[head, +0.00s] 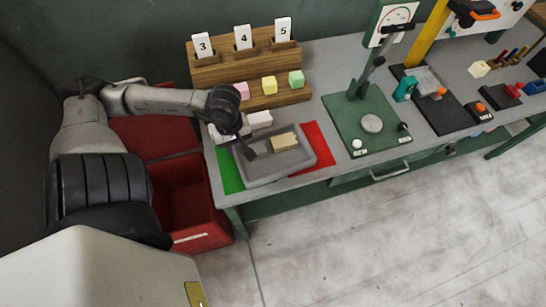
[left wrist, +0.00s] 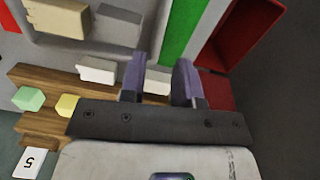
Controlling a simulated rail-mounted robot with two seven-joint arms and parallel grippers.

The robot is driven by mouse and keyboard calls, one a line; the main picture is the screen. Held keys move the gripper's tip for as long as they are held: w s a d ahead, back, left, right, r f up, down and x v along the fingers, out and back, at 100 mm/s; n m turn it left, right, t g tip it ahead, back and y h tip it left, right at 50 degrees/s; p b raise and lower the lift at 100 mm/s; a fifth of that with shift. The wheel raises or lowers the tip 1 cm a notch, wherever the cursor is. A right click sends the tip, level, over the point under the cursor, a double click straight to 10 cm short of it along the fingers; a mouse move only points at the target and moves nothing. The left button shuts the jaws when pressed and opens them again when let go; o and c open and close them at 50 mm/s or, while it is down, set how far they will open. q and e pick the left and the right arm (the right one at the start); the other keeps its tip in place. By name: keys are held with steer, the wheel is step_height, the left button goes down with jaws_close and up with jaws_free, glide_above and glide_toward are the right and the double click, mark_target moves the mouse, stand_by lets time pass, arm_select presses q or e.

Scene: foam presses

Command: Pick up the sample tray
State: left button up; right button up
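The sample tray (head: 280,172) is a grey, shallow tray on the bench, lying over a green mat and a red mat. A pale yellow foam block (head: 284,141) lies in it; the block also shows in the left wrist view (left wrist: 57,20). My left gripper (head: 248,150) is at the tray's left end in the head view. In the left wrist view, its two fingers (left wrist: 160,85) stand apart with a visible gap, near the tray's edge. Whether they touch the tray cannot be told. My right gripper is in neither view.
Small white blocks (head: 260,119) lie behind the tray. A wooden rack (head: 270,98) with coloured foam blocks and number cards stands at the back. A green press (head: 350,120) stands to the right. A red bin (head: 185,205) is left of the bench.

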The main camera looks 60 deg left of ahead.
arm_select(q)
steer(key=b, duration=0.1)
glide_above(239, 163)
steer(key=shift+y, duration=0.3)
step_height(239, 163, down, 8)
steer(key=shift+w+r, duration=0.1)
steer(key=shift+r, duration=0.15)
steer(key=shift+f+b, duration=0.5)
steer(key=shift+f, duration=2.6)
jaws_close()
